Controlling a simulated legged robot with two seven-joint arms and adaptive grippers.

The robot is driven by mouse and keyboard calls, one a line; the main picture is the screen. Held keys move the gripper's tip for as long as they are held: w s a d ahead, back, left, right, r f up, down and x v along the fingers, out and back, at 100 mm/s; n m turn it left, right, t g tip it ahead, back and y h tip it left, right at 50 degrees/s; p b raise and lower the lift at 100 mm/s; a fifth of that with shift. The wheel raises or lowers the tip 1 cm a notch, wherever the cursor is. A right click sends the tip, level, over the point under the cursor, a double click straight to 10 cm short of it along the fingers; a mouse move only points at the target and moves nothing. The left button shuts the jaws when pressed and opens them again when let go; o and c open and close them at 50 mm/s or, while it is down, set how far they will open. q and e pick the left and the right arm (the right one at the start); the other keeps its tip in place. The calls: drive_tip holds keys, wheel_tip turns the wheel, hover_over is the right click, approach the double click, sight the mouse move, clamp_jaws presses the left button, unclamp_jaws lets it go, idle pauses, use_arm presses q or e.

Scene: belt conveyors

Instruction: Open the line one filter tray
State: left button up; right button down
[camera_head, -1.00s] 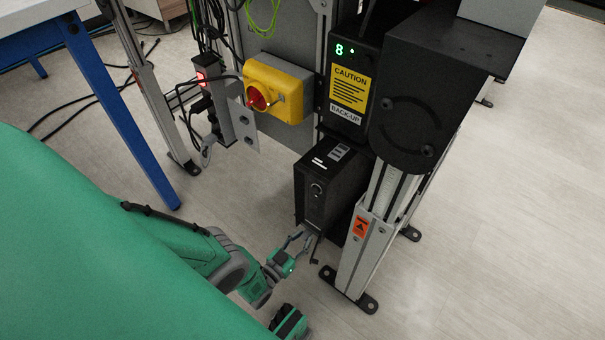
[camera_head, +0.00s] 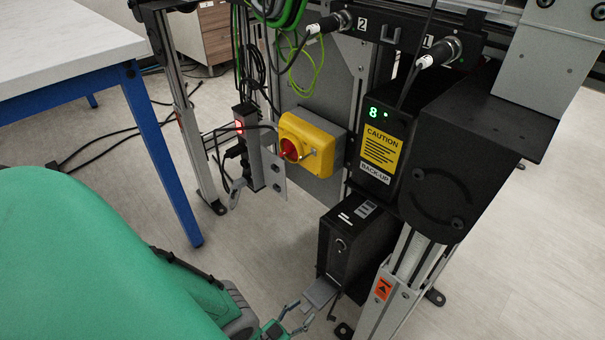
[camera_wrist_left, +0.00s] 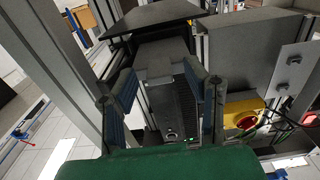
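The filter unit is a black upright box (camera_head: 342,247) low on the frame, with a round lock and a white label on top. A flat grey tray (camera_head: 319,292) sticks out from its bottom front edge. My left gripper (camera_head: 301,313) is just in front of the tray's outer end, its fingers apart. In the left wrist view, the gripper (camera_wrist_left: 165,95) has one finger on each side of the grey tray (camera_wrist_left: 160,62); whether they touch it is hard to tell. My right gripper is not in view.
A yellow switch box (camera_head: 313,142) with a red knob and a black back-up unit (camera_head: 385,140) hang above. A metal leg (camera_head: 408,270) stands right of the filter box. A blue-legged table (camera_head: 75,75) is at left. Floor in front is clear.

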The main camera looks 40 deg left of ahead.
use_arm(q)
drive_tip(key=shift+s, duration=0.1)
drive_tip(key=s+a, duration=0.1)
drive_tip(key=s, duration=1)
drive_tip(key=shift+s, duration=0.4)
drive_tip(key=shift+s+f, duration=0.1)
